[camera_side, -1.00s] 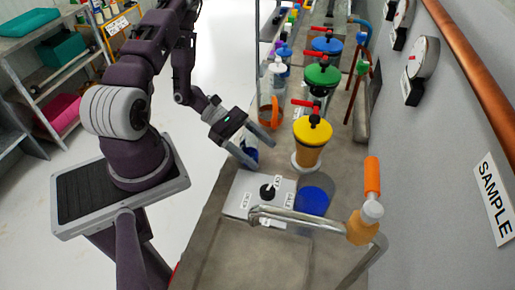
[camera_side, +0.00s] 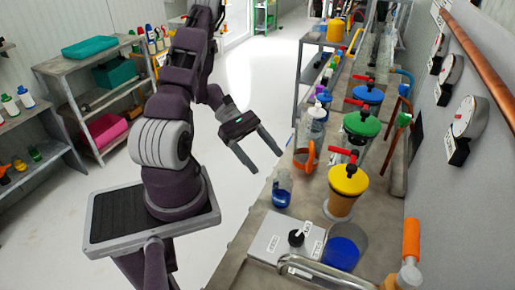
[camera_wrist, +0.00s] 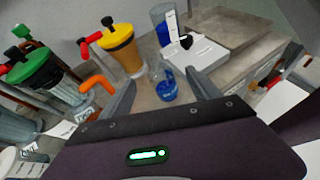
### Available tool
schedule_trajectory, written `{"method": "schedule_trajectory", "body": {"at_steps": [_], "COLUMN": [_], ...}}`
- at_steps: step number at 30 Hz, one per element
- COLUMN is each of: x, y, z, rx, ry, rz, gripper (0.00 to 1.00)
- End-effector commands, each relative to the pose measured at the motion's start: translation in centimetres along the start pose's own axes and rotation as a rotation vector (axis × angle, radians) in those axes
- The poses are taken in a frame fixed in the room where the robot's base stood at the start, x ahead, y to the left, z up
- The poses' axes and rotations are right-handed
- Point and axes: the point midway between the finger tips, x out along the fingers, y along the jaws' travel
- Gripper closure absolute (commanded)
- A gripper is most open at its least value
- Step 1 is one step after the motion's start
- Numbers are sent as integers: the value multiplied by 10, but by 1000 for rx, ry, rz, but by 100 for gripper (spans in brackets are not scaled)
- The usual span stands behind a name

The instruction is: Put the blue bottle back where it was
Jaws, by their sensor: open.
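The blue bottle (camera_side: 282,188), clear with blue liquid low inside, stands upright on the bench near its left edge. It also shows in the wrist view (camera_wrist: 167,90), beyond and between my fingers. My gripper (camera_side: 268,162) is open and empty, up and to the left of the bottle in the side view, apart from it. Both fingers also frame the bottle in the wrist view (camera_wrist: 161,80). No hand or finger covers the bottle in the side view.
A white switch box (camera_side: 283,238) sits in front of the bottle, with a blue round shape (camera_side: 341,254) beside it. A yellow-lidded vessel (camera_side: 347,185) stands to the right, an orange handle (camera_side: 306,158) behind. Green-lidded (camera_side: 361,125) and blue-lidded vessels stand farther back.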

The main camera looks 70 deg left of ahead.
Motion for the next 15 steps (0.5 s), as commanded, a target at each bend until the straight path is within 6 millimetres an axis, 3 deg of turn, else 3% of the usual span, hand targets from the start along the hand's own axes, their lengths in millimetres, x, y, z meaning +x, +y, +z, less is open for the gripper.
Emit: {"method": "schedule_trajectory", "body": {"at_steps": [2, 5, 9, 12, 15], "x": [4, 15, 26, 25, 19], "y": [5, -4, -40, -72, -96], "z": [43, 103, 174, 211, 235], "rx": [170, 446, 893, 1247, 1568], "ry": [76, 206, 426, 608, 776], "rz": [-122, -317, -567, -691, -736], "gripper": [29, 29, 29, 29, 29]}}
